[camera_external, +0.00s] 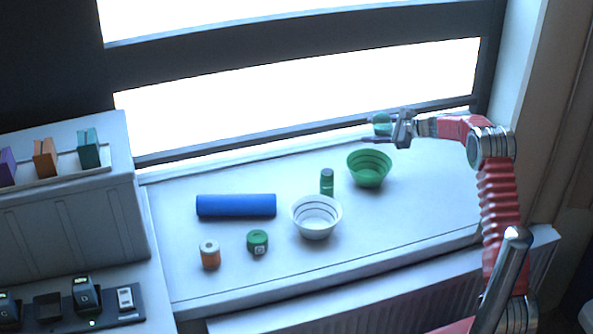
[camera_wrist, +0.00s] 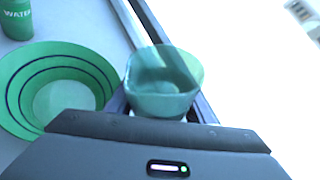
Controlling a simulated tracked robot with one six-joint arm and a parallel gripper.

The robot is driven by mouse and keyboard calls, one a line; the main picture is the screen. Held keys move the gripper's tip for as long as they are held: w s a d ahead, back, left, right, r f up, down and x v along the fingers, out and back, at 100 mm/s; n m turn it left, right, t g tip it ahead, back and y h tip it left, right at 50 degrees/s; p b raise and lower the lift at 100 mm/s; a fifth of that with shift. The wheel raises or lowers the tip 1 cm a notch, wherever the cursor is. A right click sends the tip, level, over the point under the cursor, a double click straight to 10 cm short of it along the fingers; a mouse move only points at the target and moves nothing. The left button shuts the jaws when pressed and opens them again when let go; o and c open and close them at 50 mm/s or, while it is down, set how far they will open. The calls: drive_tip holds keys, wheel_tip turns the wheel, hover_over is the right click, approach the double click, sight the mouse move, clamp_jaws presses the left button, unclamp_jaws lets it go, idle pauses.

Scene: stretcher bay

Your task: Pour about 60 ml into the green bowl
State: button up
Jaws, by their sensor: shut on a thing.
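The green bowl (camera_external: 369,170) stands on the white sill; dark rings show inside it. It also shows at the left of the wrist view (camera_wrist: 60,90). My gripper (camera_external: 388,127) is shut on a small teal cup (camera_wrist: 164,82) and holds it above the sill, up and right of the bowl in the outside view. In the wrist view the cup's open mouth shows, and it looks near upright. What it holds cannot be told clearly. The cup (camera_external: 381,123) is apart from the bowl.
A white bowl (camera_external: 316,218), a green bottle (camera_external: 327,182), a blue roll (camera_external: 236,205), a green-lidded jar (camera_external: 257,243) and an orange jar (camera_external: 210,254) stand on the sill (camera_external: 270,290). The bottle, marked WATER, shows in the wrist view (camera_wrist: 16,18). The window frame (camera_external: 300,142) runs behind the cup.

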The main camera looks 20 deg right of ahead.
drive_tip(key=shift+w+d+f+m+g+y+b, duration=0.4)
drive_tip(key=shift+d+f+m+g+y+b, duration=0.15)
drive_tip(key=shift+m, duration=0.4)
drive_tip(key=shift+w+d+f+m+g+y+b, duration=0.4)
drive_tip(key=shift+f+m+b, duration=0.25)
drive_tip(key=shift+m, duration=0.3)
drive_tip(key=shift+y, duration=0.25)
drive_tip(key=shift+a+r, duration=0.1)
drive_tip(key=shift+a, duration=0.05)
